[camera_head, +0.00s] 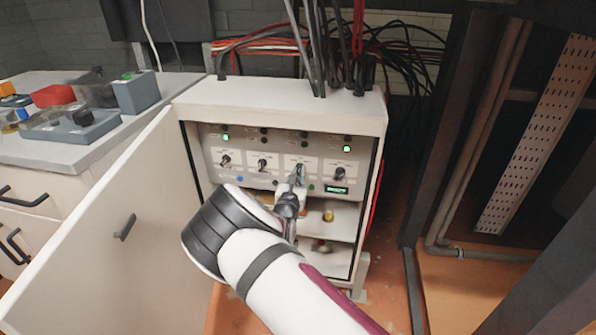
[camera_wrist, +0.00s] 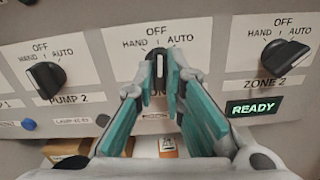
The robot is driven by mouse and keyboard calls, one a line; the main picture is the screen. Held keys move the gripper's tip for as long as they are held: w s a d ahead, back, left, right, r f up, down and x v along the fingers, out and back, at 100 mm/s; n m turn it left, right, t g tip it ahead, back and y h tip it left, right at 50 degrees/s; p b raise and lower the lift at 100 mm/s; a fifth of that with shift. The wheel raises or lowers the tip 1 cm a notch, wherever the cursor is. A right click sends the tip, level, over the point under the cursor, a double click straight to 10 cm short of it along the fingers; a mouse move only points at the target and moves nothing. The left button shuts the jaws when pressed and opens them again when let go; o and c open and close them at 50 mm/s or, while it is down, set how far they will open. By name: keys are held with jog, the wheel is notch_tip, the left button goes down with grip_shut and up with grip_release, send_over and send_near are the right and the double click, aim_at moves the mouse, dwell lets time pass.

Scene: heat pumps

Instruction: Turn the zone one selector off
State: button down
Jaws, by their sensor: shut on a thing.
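The zone one selector (camera_wrist: 158,64) is a black knob with a white line, in the middle of the wrist view. Its line points straight up at OFF, between HAND and AUTO. My gripper (camera_wrist: 164,78) is shut on this knob, one teal finger on each side. The fingers partly hide the knob and its zone label. In the head view my gripper (camera_head: 298,181) reaches the third selector from the left on the grey control panel (camera_head: 243,161).
The pump 2 selector (camera_wrist: 46,79) is to the left, and the zone 2 selector (camera_wrist: 285,57) with a green READY display (camera_wrist: 253,108) is to the right. The open cabinet door (camera_head: 107,230) stands left of my arm. A counter with colored items (camera_head: 75,118) is beyond it.

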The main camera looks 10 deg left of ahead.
jog(key=shift+n+p, duration=0.3)
jog(key=shift+n, duration=0.3)
jog(key=shift+f, duration=0.1)
jog(key=c, duration=1.7)
grip_release()
jog(key=shift+o, duration=0.2)
jog(key=s, duration=1.2)
jog(key=shift+a, duration=0.2)
